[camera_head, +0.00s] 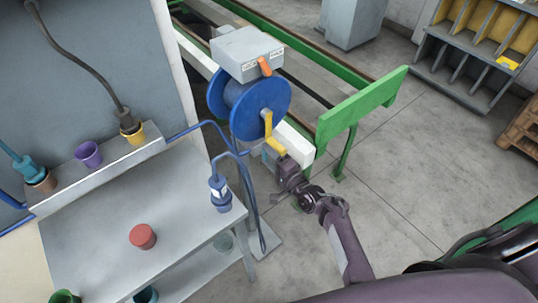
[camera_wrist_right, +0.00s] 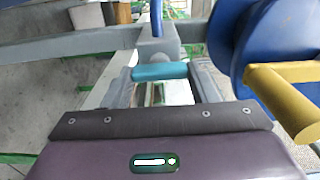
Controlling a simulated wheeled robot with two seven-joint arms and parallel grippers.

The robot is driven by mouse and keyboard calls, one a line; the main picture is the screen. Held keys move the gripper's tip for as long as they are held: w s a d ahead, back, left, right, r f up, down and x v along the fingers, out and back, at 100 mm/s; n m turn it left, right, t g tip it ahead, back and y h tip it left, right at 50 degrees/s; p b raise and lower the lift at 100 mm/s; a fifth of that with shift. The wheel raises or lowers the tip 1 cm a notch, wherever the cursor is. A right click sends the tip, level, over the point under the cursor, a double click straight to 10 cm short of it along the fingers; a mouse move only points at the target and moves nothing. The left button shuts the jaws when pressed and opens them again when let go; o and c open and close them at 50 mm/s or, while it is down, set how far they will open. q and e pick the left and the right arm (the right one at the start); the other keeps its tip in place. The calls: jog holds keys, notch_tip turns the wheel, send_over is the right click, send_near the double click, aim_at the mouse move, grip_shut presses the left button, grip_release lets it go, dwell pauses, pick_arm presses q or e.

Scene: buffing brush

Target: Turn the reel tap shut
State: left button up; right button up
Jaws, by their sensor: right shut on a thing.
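The blue hose reel (camera_head: 262,105) stands under a grey box at the upper middle, with a yellow crank (camera_head: 275,138) on its side. In the right wrist view the reel (camera_wrist_right: 235,35) and crank (camera_wrist_right: 285,98) are at the right. The reel tap shows there as a short teal handle (camera_wrist_right: 160,72) in front of a grey valve block (camera_wrist_right: 157,46). My right gripper (camera_head: 270,158) is below the crank; its fingers (camera_wrist_right: 163,80) are shut on the teal handle, one on each side. In the head view the gripper largely hides the tap. My left gripper is not in view.
A green plate (camera_head: 360,108) on a post stands right of the reel. Blue hoses hang beside the bench.

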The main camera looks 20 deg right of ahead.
dwell(0.5)
jog(key=o, duration=1)
jog(key=b+v, duration=0.1)
jog(key=v, duration=0.6)
jog(key=shift+s+d, duration=0.15)
jog(key=shift+s, duration=0.2)
